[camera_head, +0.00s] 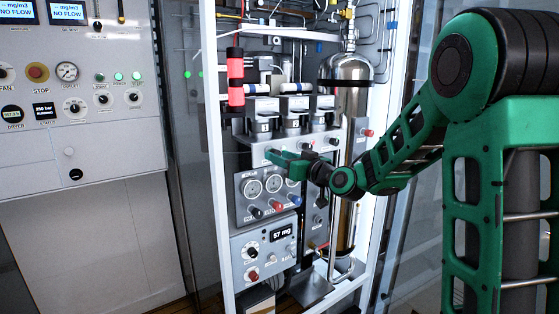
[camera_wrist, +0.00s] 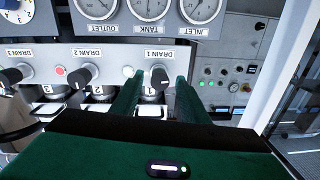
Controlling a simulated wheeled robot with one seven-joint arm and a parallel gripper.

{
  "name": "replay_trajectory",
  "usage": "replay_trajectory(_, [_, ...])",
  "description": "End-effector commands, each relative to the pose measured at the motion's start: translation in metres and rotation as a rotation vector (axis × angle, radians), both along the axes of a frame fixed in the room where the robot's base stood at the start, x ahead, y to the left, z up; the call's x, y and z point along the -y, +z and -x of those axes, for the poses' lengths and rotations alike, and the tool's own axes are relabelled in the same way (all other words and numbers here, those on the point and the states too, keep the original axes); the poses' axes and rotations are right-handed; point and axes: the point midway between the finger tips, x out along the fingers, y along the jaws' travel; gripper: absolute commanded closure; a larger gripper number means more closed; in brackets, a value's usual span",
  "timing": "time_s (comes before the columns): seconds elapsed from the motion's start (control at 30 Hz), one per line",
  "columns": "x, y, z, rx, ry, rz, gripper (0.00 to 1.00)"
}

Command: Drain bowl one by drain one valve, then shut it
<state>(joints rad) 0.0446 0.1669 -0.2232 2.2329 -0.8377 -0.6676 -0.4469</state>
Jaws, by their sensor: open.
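The drain one valve (camera_wrist: 159,76) is a dark knob with a pale marking, under the upside-down label DRAIN 1 in the wrist view. My gripper (camera_wrist: 158,82) is open, its two green fingers on either side of this knob; I cannot tell whether they touch it. Part of bowl one (camera_wrist: 150,110) shows between the fingers, and its contents cannot be made out. In the head view my gripper (camera_head: 283,160) is at the left end of the drain panel and hides the valve.
The drain two knob (camera_wrist: 86,74) and drain three knob (camera_wrist: 12,76) sit in the same row. Gauges (camera_wrist: 150,10) are on a neighbouring panel. A white frame post (camera_head: 214,150) stands left of my gripper, and a steel cylinder (camera_head: 345,72) stands behind right.

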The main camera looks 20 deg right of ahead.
Motion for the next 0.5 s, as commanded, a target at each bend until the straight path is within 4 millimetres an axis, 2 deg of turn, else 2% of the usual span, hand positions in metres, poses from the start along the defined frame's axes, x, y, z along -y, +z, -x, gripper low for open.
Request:
replay_trajectory(0.13, [0.0001, -0.0001, 0.0002, 0.0, 0.0, 0.0, 0.59])
replay_trajectory(0.3, [0.0001, -0.0002, 0.0003, 0.0, 0.0, 0.0, 0.99])
replay_trajectory(0.5, [0.0004, -0.0002, 0.0003, -0.002, 0.0, -0.005, 1.0])
